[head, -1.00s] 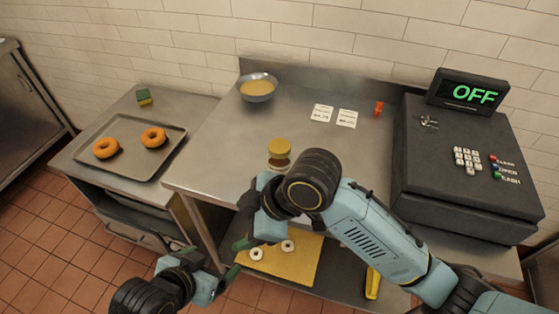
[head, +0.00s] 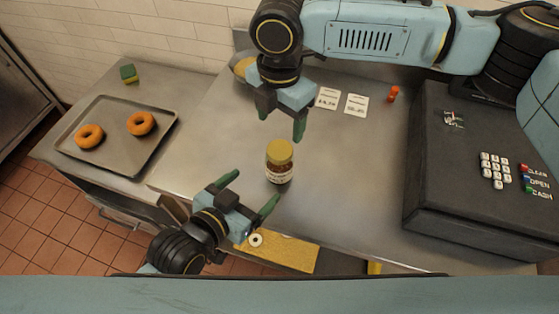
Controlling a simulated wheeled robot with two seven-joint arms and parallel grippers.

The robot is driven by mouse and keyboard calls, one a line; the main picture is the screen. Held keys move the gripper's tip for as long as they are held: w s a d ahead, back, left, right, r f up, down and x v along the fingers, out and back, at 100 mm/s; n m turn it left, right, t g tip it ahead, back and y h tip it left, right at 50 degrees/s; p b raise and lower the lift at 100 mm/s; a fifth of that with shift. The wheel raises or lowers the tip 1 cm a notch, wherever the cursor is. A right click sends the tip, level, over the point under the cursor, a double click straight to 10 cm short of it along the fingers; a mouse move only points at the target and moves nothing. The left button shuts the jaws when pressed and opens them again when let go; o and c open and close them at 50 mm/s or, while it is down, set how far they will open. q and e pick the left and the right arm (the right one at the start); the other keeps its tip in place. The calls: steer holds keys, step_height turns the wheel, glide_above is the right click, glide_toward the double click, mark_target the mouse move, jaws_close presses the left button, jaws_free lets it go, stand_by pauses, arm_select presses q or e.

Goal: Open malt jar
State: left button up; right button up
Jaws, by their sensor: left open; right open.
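The malt jar (head: 279,168) stands upright on the steel counter, with dark contents, a pale label and a yellow lid (head: 279,152) on top. My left gripper (head: 252,194) is open and empty, just left of and in front of the jar, with its fingers pointing up and right. One green fingertip is close to the jar's lower left side; I cannot tell if it touches. My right gripper (head: 281,128) is open above and behind the jar, fingers pointing down, apart from the lid.
A dark register box (head: 470,185) fills the right of the counter (head: 350,190). Cards (head: 355,105) and a small orange item (head: 393,93) lie at the back. A bowl (head: 243,68) is partly hidden by my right arm.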

mark_target(280, 164)
arm_select(q)
steer(key=x, duration=1.2)
